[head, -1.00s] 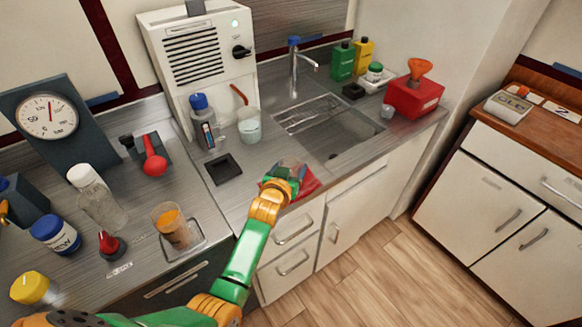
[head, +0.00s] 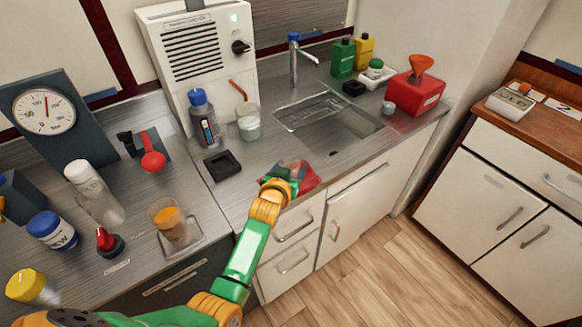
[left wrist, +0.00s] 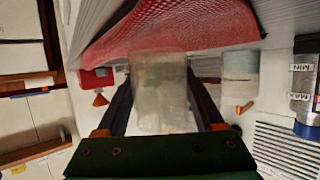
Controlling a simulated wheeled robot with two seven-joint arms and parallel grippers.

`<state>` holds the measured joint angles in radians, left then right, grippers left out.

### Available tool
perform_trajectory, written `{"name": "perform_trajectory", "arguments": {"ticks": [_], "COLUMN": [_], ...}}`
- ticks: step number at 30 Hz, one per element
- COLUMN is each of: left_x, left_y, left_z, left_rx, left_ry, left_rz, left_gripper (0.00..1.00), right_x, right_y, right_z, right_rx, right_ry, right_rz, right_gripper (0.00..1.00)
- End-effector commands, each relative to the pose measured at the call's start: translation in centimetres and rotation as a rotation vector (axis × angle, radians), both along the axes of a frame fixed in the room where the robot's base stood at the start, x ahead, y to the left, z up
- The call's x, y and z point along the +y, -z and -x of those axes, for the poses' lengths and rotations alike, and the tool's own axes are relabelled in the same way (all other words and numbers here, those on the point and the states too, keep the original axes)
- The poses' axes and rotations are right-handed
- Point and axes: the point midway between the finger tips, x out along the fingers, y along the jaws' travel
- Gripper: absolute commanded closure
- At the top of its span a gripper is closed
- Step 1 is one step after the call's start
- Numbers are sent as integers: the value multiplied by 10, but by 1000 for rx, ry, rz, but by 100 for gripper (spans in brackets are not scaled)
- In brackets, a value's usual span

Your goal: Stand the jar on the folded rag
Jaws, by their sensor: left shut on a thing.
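My left gripper (head: 285,182) is at the front edge of the counter, over the red folded rag (head: 308,181). In the left wrist view the gripper (left wrist: 160,105) is shut on a cloudy, see-through jar (left wrist: 158,85), which sits between the two fingers. The red rag (left wrist: 175,25) spans the top of that view, close to the jar's end. I cannot tell whether jar and rag touch. In the head view the hand hides most of the jar. My right gripper is not in view.
The sink (head: 335,125) lies behind the rag. A glass beaker with a red stick (head: 249,125), a blue-capped bottle (head: 205,125) and a small black tray (head: 222,164) stand behind and left of the hand. A red container (head: 415,94) is at the right.

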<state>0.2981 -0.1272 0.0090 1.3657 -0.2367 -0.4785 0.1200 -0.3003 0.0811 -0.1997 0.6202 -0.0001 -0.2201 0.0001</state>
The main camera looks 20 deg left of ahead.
Motion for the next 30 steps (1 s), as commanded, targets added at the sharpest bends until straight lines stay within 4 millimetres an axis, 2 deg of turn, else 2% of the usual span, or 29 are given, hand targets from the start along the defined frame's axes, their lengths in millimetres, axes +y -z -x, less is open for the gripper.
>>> {"name": "perform_trajectory", "arguments": {"ticks": [9,10,12,13,22,30], "left_x": [0,0,0,0,0,-2], "left_y": [5,5,4,4,2,-15], "left_z": [0,0,0,0,6,47], "left_rx": [0,0,0,0,0,0], "left_ry": [0,0,0,0,0,0], "left_rz": [0,0,0,0,0,1], "left_gripper": [100,23,4,0,0,0], "right_x": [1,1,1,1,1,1], "right_y": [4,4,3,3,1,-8], "right_z": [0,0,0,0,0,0], "right_rx": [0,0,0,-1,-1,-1], "right_ry": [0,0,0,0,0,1], "right_rz": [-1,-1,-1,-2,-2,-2], "right_gripper": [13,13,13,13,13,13]}}
